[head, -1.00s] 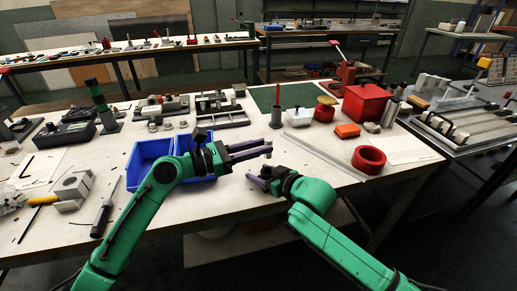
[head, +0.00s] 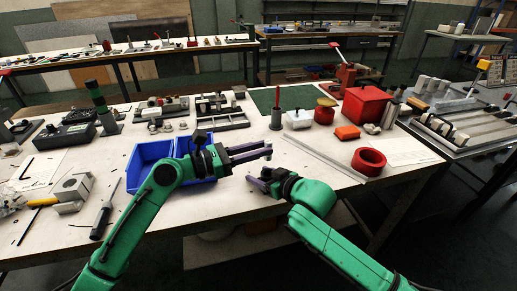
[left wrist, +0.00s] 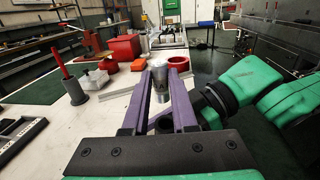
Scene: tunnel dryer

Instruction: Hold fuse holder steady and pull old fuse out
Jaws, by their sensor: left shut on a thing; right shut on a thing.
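My left gripper (head: 268,150) is above the front part of the white table, its purple fingers pointing right. In the left wrist view (left wrist: 160,85) it is shut on a small silvery cylinder (left wrist: 161,83) near the fingertips. I cannot tell whether this is the fuse or its holder. My right gripper (head: 252,182) is just below and slightly left of the left fingertips, pointing left. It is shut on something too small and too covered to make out. The two grippers are close together. Any contact between the held parts is hidden.
A blue two-part bin (head: 148,160) stands left of my grippers. A red ring (head: 369,161), an orange block (head: 347,132), a red box (head: 363,104) and a grey cup with a red rod (head: 277,119) stand to the right and behind. A screwdriver (head: 101,220) lies left.

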